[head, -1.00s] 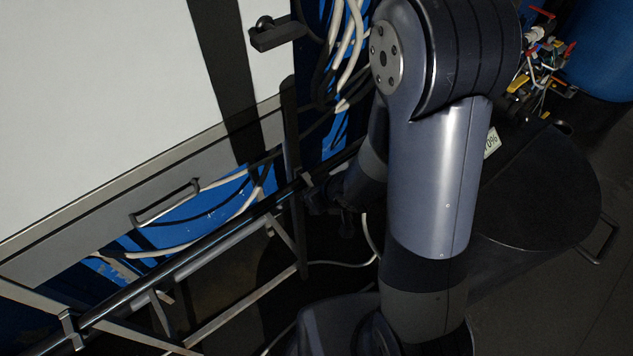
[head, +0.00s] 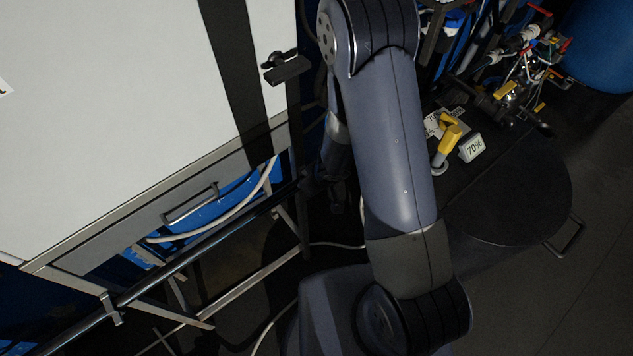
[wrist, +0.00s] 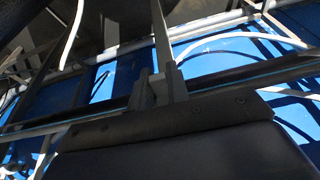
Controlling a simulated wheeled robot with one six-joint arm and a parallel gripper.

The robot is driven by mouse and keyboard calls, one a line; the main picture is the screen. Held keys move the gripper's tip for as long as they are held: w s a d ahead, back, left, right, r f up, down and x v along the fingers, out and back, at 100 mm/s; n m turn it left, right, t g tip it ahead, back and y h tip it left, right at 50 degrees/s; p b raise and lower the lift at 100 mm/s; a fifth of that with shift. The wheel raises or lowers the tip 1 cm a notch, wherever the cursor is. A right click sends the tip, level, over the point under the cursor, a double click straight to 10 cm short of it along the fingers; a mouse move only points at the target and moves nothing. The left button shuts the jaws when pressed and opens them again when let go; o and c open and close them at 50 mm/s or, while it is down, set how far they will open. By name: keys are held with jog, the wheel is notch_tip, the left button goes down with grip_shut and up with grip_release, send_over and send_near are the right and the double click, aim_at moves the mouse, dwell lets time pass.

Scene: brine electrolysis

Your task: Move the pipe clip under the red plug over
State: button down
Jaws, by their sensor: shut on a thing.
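In the wrist view, my gripper (wrist: 154,88) is at the long dark pipe (wrist: 225,79), its narrow grey fingers close together. It is shut on a small grey piece there, apparently the pipe clip, mostly hidden between the fingers. In the head view, the pipe (head: 215,246) runs slanting below the white cabinet. My gripper is in dark shadow near the pipe's upper right end, partly behind my arm. Another clip-like bracket (head: 112,309) sits on the pipe at lower left. I cannot make out the red plug near the gripper.
The white cabinet (head: 130,100) with a drawer handle (head: 190,203) stands left. A metal frame (head: 250,280) and pale cables lie below it.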

dwell(0.4)
jog(key=c, duration=1.4)
grip_release()
jog(key=shift+o, duration=0.2)
